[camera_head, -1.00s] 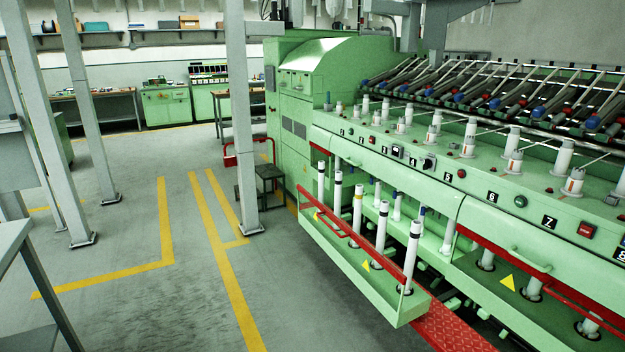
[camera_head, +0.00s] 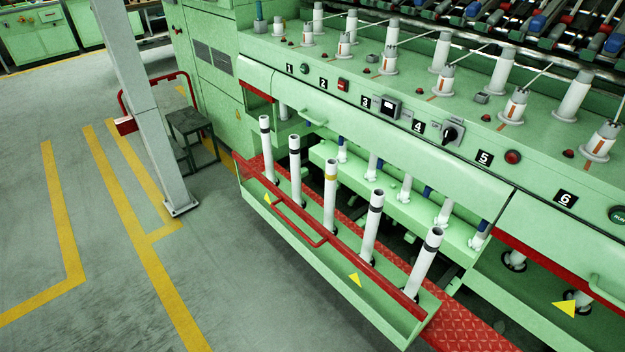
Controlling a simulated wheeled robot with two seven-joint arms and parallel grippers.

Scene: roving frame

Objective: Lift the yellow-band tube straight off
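The yellow-band tube (camera_head: 330,197) is a white upright tube with a yellow band near its top. It stands third in a row of several white tubes in the green tray (camera_head: 393,328) that juts out from the machine's front. The other tubes in the row, such as the tube (camera_head: 371,226) to its right and the tube (camera_head: 296,170) to its left, have dark bands. The lower part of the yellow-band tube is partly behind the tray's red rail. Neither of my grippers is in view.
The green machine (camera_head: 350,125) with numbered positions stands behind the tray. A red handle rail (camera_head: 300,225) runs along the tray's front. A grey post (camera_head: 140,110) and a small dark step stool (camera_head: 190,128) stand left. The floor (camera_head: 95,235) in front is clear.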

